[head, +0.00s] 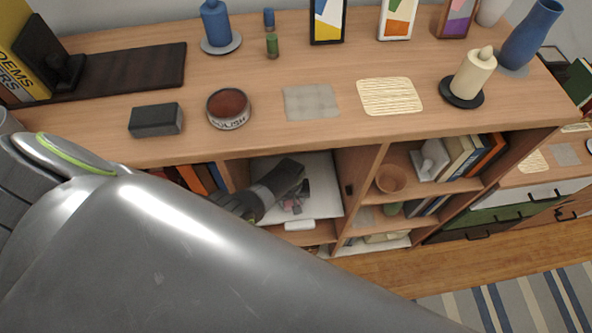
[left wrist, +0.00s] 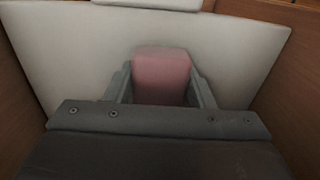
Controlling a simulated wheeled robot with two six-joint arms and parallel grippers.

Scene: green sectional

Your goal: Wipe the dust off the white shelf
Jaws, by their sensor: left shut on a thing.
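The white shelf (head: 325,190) is a pale panel inside an open cabinet compartment below the wooden top. It also fills much of the left wrist view (left wrist: 75,65). Greyish-pink patches (head: 297,198) show on it in the head view; I cannot tell whether they are all dust. My left gripper (head: 288,172) is inside the compartment, over the white shelf. In the left wrist view its fingers are shut on a pink block (left wrist: 162,75). I cannot tell whether the block touches the shelf. My right gripper is not in view.
Wooden walls close in the compartment on both sides. A small white piece (head: 300,225) lies just below the shelf. The top carries a dark block (head: 156,120), a polish tin (head: 229,108), cloths and a candle (head: 474,72). A bowl (head: 390,178) stands in the compartment to the right.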

